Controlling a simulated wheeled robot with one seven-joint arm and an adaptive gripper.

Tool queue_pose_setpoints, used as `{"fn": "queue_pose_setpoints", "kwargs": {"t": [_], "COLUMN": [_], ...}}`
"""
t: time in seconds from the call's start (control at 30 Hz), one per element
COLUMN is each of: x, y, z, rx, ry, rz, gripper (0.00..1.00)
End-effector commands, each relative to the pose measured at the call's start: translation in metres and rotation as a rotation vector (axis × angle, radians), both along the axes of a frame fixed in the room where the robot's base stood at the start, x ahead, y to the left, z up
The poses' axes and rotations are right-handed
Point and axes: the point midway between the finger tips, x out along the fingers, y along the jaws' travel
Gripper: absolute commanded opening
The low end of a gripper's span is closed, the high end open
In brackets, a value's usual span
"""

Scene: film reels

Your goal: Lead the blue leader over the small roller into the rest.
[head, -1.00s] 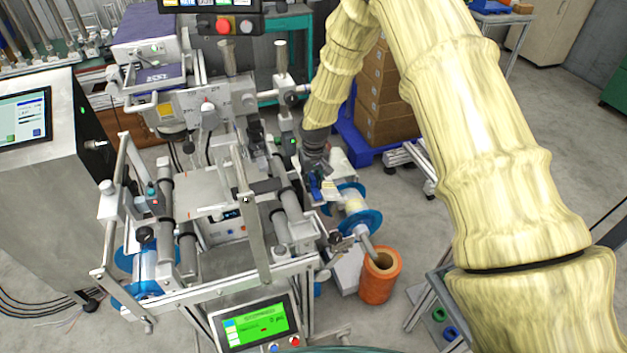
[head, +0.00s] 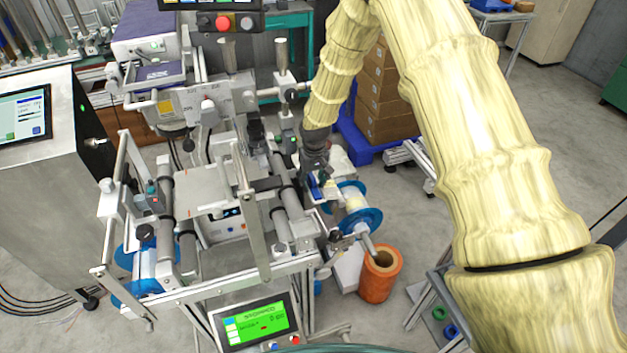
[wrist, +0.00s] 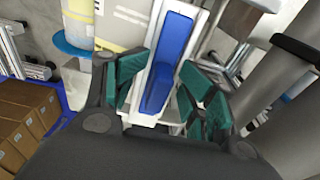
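The blue leader (wrist: 168,65) shows as a long blue strip with a raised blue block, on a pale plate in the wrist view. In the head view a small blue piece (head: 315,188) shows just below my gripper (head: 318,172), at the right side of the machine. In the wrist view the teal finger pads of my gripper (wrist: 165,85) stand on both sides of the blue block, with narrow strips of the pale plate visible between. I see no clear contact. I cannot single out the small roller or the rest with certainty.
A spool with blue flanges (head: 352,208) and an orange roll (head: 380,275) stand right of the machine. Grey rollers (head: 287,195) and a metal lever (head: 255,235) lie left of my gripper. Cardboard boxes (head: 385,105) stand on a blue pallet behind.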

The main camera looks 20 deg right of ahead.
Motion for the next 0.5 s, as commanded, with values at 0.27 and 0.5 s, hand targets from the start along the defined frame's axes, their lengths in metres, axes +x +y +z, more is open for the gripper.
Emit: {"fn": "queue_pose_setpoints", "kwargs": {"t": [0.27, 0.5], "x": [0.0, -0.003], "y": [-0.001, -0.001], "z": [0.009, 0.045], "rx": [-0.001, -0.001], "ry": [-0.002, -0.004], "rz": [0.0, 0.0], "gripper": [0.47, 0.47]}}
